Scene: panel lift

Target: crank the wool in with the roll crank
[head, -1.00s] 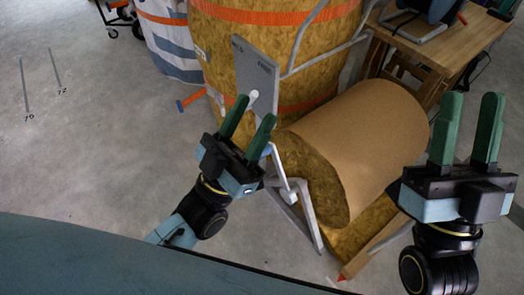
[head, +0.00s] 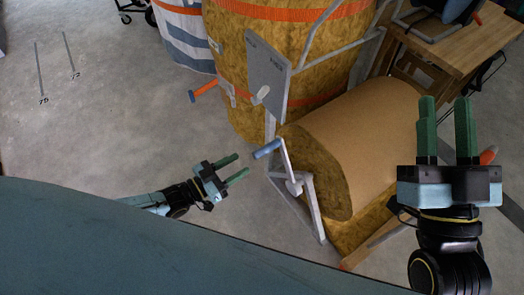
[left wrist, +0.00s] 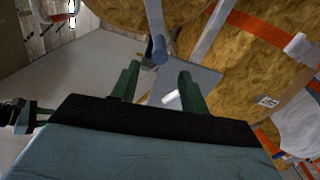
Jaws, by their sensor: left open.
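The wool roll (head: 350,140), with a brown paper face and golden wool at its end, sits on a low stand. The roll crank (head: 286,160) is a pale grey arm at its left end, with a blue grip (head: 267,149) pointing left. My left gripper (head: 243,164) is open and empty, a little left of the grip, fingers pointing towards it. In the left wrist view the blue grip (left wrist: 157,48) shows between and beyond the open fingers (left wrist: 158,76). My right gripper (head: 445,103) is open and empty, in front of the roll's right side.
A grey panel (head: 266,72) with a white knob stands above the crank. A large strapped wool bale (head: 235,60) is behind it, with an orange handle (head: 203,91) at its left. A wooden bench (head: 465,50) is at the back right.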

